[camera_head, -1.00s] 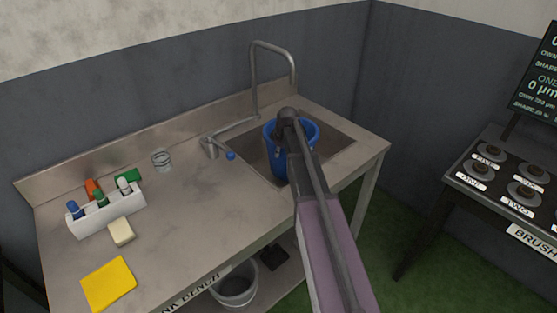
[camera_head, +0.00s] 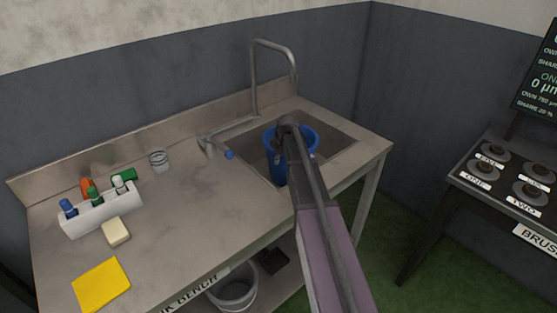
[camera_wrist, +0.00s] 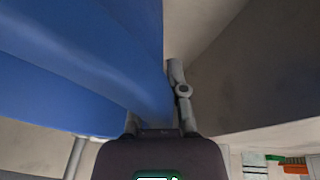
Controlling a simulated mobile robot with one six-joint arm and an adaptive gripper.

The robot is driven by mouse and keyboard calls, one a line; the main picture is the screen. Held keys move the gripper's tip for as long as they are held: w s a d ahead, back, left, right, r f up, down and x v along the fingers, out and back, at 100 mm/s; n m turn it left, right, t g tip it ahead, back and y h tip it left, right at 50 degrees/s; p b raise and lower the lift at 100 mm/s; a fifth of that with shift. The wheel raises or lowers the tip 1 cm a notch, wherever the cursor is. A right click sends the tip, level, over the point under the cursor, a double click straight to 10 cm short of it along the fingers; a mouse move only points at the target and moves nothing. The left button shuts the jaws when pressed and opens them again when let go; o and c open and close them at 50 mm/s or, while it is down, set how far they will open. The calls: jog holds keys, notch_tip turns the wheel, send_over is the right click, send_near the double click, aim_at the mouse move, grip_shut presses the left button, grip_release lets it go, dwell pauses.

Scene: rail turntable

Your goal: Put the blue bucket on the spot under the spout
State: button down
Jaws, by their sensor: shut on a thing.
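The blue bucket (camera_head: 309,134) is upright at the sink (camera_head: 343,133), its lower part at the basin's front. My gripper (camera_head: 284,155) is at the bucket's near left side, shut on its wall; my arm hides part of the bucket. In the wrist view the bucket (camera_wrist: 80,60) fills the upper left, with a finger (camera_wrist: 180,90) against its edge. The spout (camera_head: 294,84) of the tall grey tap arches above the back of the sink, and the bucket stands in front of and below it. The marked spot under the spout cannot be made out. Whether the bucket touches the basin floor cannot be told.
A glass (camera_head: 158,159), a white caddy of bottles (camera_head: 101,211), a sponge (camera_head: 116,231) and a yellow cloth (camera_head: 101,284) lie left. A grey bucket (camera_head: 233,292) is below. A brush stand (camera_head: 510,185) is right.

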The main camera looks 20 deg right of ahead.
jog(key=shift+f, duration=0.15)
jog(key=c, duration=0.7)
grip_release()
jog(key=shift+r, duration=0.2)
jog(key=p+v, duration=1.1)
jog(key=v, duration=0.1)
jog(key=shift+d+p, duration=0.1)
jog(key=shift+p, duration=0.2)
jog(key=shift+s, duration=0.1)
jog(key=s+a+m, duration=0.1)
jog(key=s+a, duration=0.2)
jog(key=s+a+m+g, duration=0.1)
jog(key=s+a, duration=0.2)
jog(key=s, duration=0.1)
jog(key=s+a+m, duration=0.1)
jog(key=s+a, duration=0.2)
jog(key=shift+s+f, duration=0.3)
jog(key=shift+s, duration=0.05)
jog(key=s+a+m, duration=0.2)
jog(key=s, duration=0.2)
jog(key=s+a+m+g, duration=0.1)
jog(key=s+a, duration=0.1)
jog(key=s, duration=0.3)
jog(key=s+a+m+g, duration=0.1)
jog(key=s+a+m, duration=0.1)
jog(key=s+a, duration=0.1)
jog(key=shift+s+a+f+m+h, duration=0.1)
jog(key=shift+s+m+h, duration=0.25)
jog(key=shift+s, duration=0.45)
